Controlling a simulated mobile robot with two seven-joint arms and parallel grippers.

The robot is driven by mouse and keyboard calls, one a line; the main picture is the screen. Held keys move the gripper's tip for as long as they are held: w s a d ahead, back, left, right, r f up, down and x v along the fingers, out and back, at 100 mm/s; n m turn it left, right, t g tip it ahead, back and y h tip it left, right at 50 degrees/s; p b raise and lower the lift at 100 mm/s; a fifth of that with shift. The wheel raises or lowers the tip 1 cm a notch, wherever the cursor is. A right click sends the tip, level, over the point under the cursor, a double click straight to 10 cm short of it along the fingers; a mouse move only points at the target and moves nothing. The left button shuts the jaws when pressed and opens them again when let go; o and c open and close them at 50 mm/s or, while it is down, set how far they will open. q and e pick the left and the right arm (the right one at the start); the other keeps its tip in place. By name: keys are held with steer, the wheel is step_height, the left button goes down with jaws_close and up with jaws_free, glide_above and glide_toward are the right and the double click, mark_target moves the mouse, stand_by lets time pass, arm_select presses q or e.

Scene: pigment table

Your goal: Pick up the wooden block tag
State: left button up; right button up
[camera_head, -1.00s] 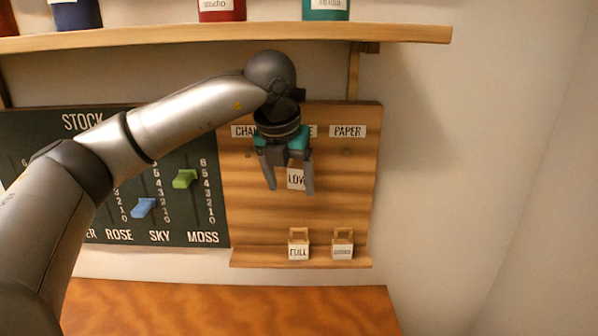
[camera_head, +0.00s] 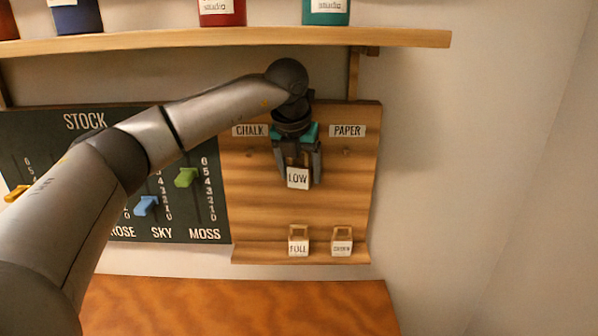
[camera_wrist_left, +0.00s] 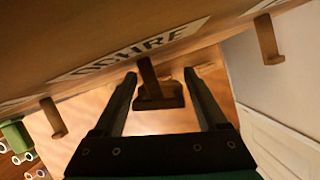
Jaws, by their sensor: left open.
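The wooden block tag (camera_head: 298,179), with a white face reading LOW, hangs at the middle peg of the wooden board (camera_head: 345,195). My left gripper (camera_head: 299,166) is open around it, with one finger on each side of the tag's upper part. In the left wrist view the tag (camera_wrist_left: 158,103) shows between the spread fingers of the gripper (camera_wrist_left: 160,76), below the OCHRE label (camera_wrist_left: 140,48). I cannot tell whether either finger touches it. The gripper hides the middle label in the head view. My right gripper is not in view.
Two more tags, FULL (camera_head: 298,246) and another (camera_head: 342,247), stand on the board's lower ledge. Empty pegs flank the tag in the wrist view (camera_wrist_left: 267,40). The STOCK board (camera_head: 85,122) with sliders is left; a shelf of jars (camera_head: 400,38) is above.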

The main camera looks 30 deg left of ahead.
arm_select(q)
jaws_close()
stand_by(0.6)
steer(key=shift+r, duration=0.7)
steer(key=s+d+b, duration=0.2)
steer(key=s, duration=0.6)
steer(key=s+d+b, duration=0.2)
steer(key=s+d, duration=0.1)
steer(key=s, duration=0.6)
steer(key=shift+s+b, duration=0.2)
steer(key=shift+b, duration=0.1)
